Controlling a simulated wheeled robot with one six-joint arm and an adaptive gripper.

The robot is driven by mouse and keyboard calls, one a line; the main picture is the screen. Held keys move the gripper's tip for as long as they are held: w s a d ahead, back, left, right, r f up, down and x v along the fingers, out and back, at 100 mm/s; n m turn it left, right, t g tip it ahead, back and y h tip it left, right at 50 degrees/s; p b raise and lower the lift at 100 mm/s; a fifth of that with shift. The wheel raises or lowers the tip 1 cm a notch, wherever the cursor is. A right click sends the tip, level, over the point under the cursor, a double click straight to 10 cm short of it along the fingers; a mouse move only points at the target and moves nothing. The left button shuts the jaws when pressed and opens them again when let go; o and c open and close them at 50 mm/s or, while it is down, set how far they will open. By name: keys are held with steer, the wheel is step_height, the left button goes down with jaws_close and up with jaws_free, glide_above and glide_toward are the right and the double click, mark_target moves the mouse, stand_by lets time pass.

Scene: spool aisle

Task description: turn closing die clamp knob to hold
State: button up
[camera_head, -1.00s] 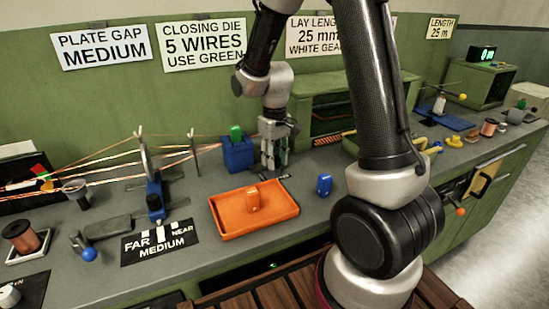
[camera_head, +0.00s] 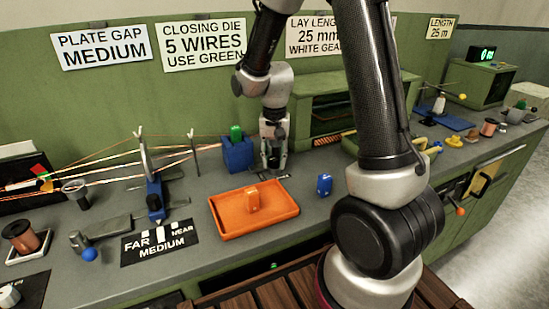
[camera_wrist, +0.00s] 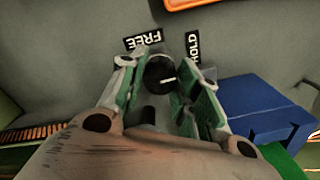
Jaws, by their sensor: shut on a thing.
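The clamp knob (camera_wrist: 160,74) is a dark round knob with a white pointer line, on the grey bench. It sits between the green-padded fingers of my gripper (camera_wrist: 158,90), which is shut on it. The pointer line lies toward the right in the wrist view, below the HOLD label (camera_wrist: 193,48). The FREE label (camera_wrist: 143,39) is on the left. The blue closing die block (camera_wrist: 262,105) with its green die (camera_wrist: 285,160) is to the right. In the head view my gripper (camera_head: 275,160) points down beside the blue block (camera_head: 237,153); the knob is hidden there.
Copper wires (camera_head: 105,158) stretch left of the die block. A green cabinet (camera_head: 330,88) stands behind.

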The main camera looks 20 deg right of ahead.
mark_target(274, 158)
steer(key=shift+w+m, duration=0.1)
steer(key=shift+m, duration=0.3)
steer(key=o, duration=1.1)
steer(key=shift+c, duration=0.2)
steer(key=shift+r, duration=0.1)
step_height(274, 158, up, 12)
